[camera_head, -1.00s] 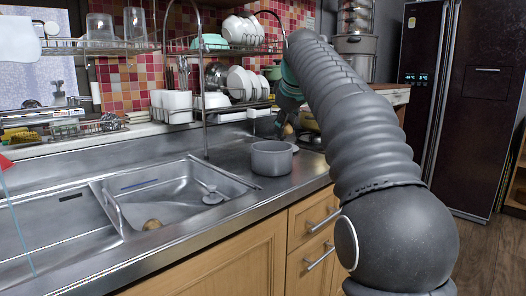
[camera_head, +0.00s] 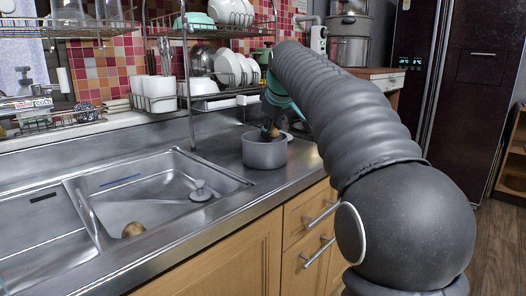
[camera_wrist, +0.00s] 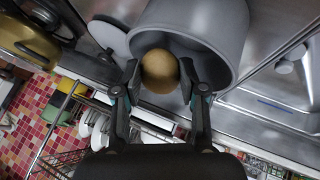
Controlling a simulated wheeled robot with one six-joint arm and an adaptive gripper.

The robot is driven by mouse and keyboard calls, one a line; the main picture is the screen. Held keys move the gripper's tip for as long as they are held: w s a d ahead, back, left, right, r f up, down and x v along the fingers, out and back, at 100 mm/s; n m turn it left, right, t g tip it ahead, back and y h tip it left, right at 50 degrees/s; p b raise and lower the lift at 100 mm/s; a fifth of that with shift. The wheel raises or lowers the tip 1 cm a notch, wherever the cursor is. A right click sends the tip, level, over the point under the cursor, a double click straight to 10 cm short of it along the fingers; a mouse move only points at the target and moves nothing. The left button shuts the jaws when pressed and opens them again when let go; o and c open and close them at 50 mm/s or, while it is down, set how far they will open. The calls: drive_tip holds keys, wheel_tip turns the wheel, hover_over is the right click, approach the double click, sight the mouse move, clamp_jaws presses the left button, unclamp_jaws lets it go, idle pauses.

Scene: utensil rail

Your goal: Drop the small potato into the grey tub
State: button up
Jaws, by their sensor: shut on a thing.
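My gripper (camera_wrist: 160,82) is shut on a small brown potato (camera_wrist: 159,70), which sits between the two fingertips in the wrist view. In the head view my gripper (camera_head: 271,128) points down at the grey tub (camera_head: 262,156), with the potato (camera_head: 273,132) showing at the tub's rim. In the wrist view the tub (camera_wrist: 215,25) opens behind and around the potato. I cannot tell how deep the potato sits. Another brown potato (camera_head: 133,229) lies in the sink.
The sink (camera_head: 165,205) is left of the tub. A dish rack (camera_head: 215,97) with bowls, plates and cups stands behind the counter. A lid-like white disc (camera_wrist: 108,37) and a yellow pan (camera_wrist: 28,40) lie close by in the wrist view.

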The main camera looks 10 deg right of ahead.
drive_tip(key=shift+f, duration=0.15)
drive_tip(key=o, duration=1.3)
drive_tip(key=shift+c, duration=0.2)
drive_tip(key=v, duration=1.2)
